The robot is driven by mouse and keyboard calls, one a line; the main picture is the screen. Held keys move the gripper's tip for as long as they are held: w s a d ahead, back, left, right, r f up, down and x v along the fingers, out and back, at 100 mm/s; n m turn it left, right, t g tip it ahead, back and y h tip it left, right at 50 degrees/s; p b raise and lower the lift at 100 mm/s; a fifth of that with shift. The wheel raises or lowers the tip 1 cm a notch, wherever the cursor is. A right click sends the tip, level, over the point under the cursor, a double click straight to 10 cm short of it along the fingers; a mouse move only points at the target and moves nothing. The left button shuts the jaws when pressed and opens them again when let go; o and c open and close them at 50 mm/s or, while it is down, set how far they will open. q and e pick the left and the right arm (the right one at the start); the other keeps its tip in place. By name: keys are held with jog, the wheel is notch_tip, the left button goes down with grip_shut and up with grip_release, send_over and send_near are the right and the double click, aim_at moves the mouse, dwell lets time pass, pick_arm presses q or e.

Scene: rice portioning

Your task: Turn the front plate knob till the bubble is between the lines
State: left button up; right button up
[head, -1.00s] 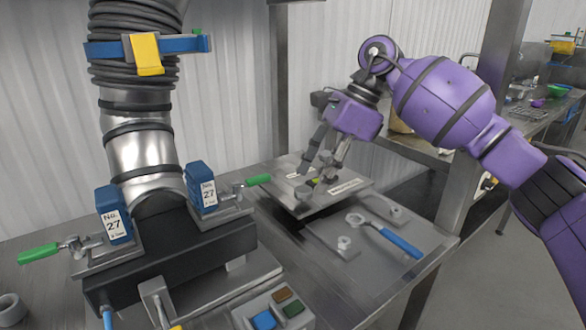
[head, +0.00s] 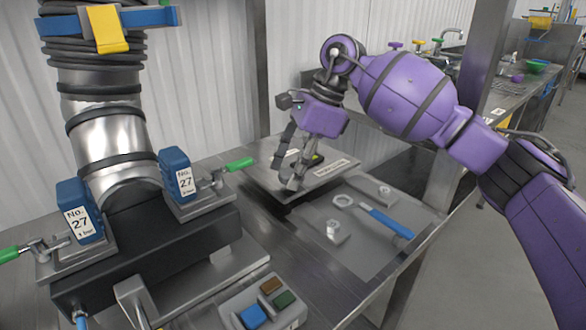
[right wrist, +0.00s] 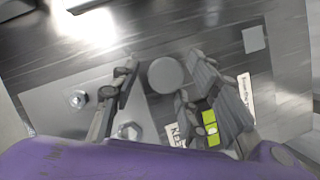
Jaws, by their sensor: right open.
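The tilting metal plate (head: 262,178) stands at the back of the bench and carries printed labels. A yellow-green bubble level (head: 316,160) lies on it, partly hidden behind my right gripper (head: 286,174); it also shows in the right wrist view (right wrist: 210,127), where the bubble's place against the lines is too small to read. The round grey front knob (right wrist: 165,75) lies between the two spread fingers of my right gripper (right wrist: 163,64). I cannot tell whether the fingers touch it. In the head view the fingers cover the knob. My left gripper is out of view.
A blue-handled wrench (head: 385,222) and hex nuts on small plates (head: 333,230) lie on the bench in front of the plate. A black block with blue No. 27 clamps (head: 178,176) under a metal pipe stands left.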

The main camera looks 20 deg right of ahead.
jog(key=shift+c, duration=0.4)
jog(key=shift+w, duration=0.1)
jog(key=c, duration=0.8)
jog(key=shift+c, duration=0.9)
